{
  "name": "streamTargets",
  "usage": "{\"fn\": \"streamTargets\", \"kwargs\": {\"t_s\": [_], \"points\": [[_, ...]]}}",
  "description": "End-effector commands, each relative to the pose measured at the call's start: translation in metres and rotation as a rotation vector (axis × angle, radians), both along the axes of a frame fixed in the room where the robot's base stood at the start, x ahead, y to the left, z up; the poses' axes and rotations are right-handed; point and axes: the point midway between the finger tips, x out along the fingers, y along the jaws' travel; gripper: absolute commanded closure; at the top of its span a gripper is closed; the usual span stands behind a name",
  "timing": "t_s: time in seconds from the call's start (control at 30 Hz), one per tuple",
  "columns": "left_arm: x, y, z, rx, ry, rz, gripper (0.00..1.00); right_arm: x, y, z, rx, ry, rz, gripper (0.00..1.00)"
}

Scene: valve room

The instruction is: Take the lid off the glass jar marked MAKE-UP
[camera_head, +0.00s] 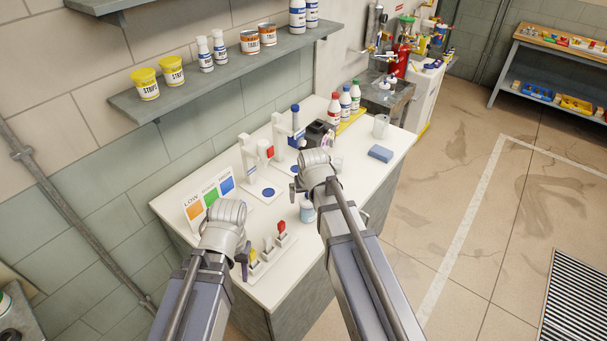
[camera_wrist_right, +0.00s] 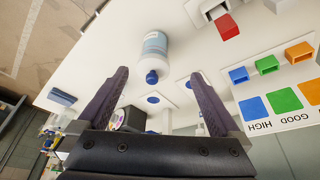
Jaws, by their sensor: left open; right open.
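A jar with a white and blue label (camera_head: 307,209) stands on the white counter, partly hidden behind my right arm in the head view. It also shows in the right wrist view, upside down, with a small round blue top (camera_wrist_right: 152,77). I cannot read its label. My right gripper (camera_wrist_right: 158,74) is open and empty; in its wrist view the blue top appears between the fingertips, and I see no contact. In the head view my right gripper (camera_head: 297,188) is close to the jar, above it. My left gripper (camera_head: 243,257) is open over the counter's near left part.
Behind stand a LOW/GOOD/HIGH card (camera_head: 209,192), white stands (camera_head: 249,165), and a dark box (camera_head: 321,133). A blue block (camera_head: 380,153) lies at the right. A shelf (camera_head: 217,73) hangs above.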

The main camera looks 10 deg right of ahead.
Motion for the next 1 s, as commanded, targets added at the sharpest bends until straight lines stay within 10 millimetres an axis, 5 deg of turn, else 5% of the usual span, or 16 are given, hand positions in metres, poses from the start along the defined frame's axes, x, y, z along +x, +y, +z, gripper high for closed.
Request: {"fn": "streamTargets", "kwargs": {"t_s": [0.27, 1.0], "points": [[0.000, 0.000, 0.014, 0.000, 0.000, 0.001, 0.50, 0.015, -0.017, 0.017, 0.007, -0.038, -0.036, 0.00], [0.000, 0.000, -0.024, 0.001, 0.000, -0.007, 0.50, 0.030, -0.016, -0.021, 0.007, -0.036, -0.034, 0.00]]}}
